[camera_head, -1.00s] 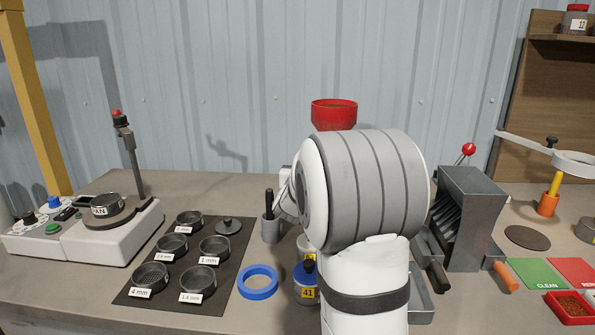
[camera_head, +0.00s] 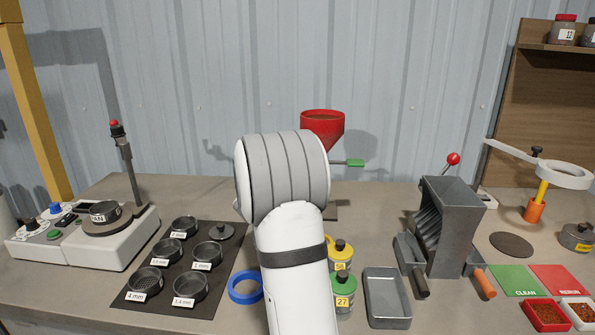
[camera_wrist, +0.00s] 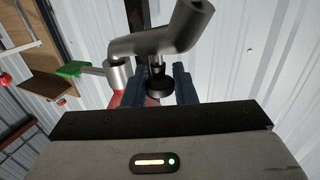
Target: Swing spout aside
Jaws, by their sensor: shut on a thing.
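The spout (camera_wrist: 160,42) is a grey, bent metal pipe, large at the top of the wrist view. A dark round knob (camera_wrist: 159,86) sits below it. My gripper (camera_wrist: 162,80) has its two blue-grey fingers shut on this knob, one on each side. The red hopper (camera_head: 322,124) stands at the back of the bench in the head view, with a green-ended handle (camera_head: 355,163) pointing right. In the wrist view the green handle (camera_wrist: 72,69) is left of the spout. My arm hides the gripper and the spout in the head view.
A yellow-lidded jar (camera_head: 340,255) and a green jar (camera_head: 343,290) stand right of my arm, beside an empty metal tray (camera_head: 388,270). A grey riffle box (camera_head: 452,225) is further right. Sieves on a dark mat (camera_head: 160,305) and a blue ring (camera_head: 245,287) lie left.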

